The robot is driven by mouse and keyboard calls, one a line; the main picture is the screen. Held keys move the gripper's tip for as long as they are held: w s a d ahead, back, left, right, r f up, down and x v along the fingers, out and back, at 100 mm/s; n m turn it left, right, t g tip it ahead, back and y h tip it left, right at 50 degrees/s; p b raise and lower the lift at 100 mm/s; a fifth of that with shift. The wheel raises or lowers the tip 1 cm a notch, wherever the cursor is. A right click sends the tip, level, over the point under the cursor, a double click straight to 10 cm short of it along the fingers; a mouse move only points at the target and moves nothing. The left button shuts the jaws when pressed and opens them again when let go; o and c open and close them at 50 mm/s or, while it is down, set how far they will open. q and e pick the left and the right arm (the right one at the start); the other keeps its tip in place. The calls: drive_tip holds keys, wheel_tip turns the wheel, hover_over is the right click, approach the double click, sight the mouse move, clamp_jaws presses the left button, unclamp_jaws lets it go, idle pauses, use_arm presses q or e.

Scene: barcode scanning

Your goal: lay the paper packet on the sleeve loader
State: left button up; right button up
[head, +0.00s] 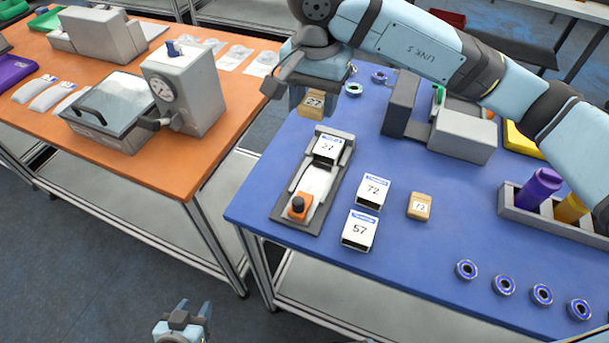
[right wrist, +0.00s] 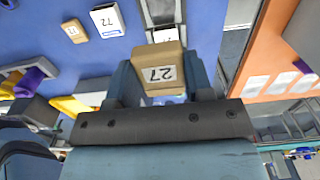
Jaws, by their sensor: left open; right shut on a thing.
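The brown paper packet (head: 312,105), labelled 27, is held in my right gripper (head: 310,98) above the blue table's far-left part. It also shows between the fingers in the right wrist view (right wrist: 160,70). The grey sleeve loader (head: 280,212) lies on the blue table, nearer than the packet in the head view. A white sleeve labelled 27 (head: 327,150) sits at its far end and an orange block with a dark knob (head: 299,206) at its near end. In the right wrist view the packet partly hides the loader (right wrist: 162,12). My left gripper (head: 186,308) is open and empty, low before the tables.
White sleeves 72 (head: 373,190) and 57 (head: 359,230) and a brown packet 72 (head: 420,206) lie right of the loader. Grey blocks (head: 462,136) and a rack (head: 507,208) stand further right. An orange table (head: 165,178) with a gauge machine (head: 190,88) is left, across a gap.

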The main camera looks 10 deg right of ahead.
drive_tip(key=p, duration=0.2)
hover_over(312, 185)
wheel_tip(312, 185, down, 15)
drive_tip(key=shift+r, duration=0.1)
drive_tip(key=shift+f, duration=0.5)
wheel_tip(312, 185, down, 4)
drive_tip(key=shift+f+b, duration=0.65)
drive_tip(key=shift+b, duration=0.25)
drive_tip(key=o, duration=1)
drive_tip(key=shift+o, duration=0.2)
drive_tip(key=shift+s, duration=0.1)
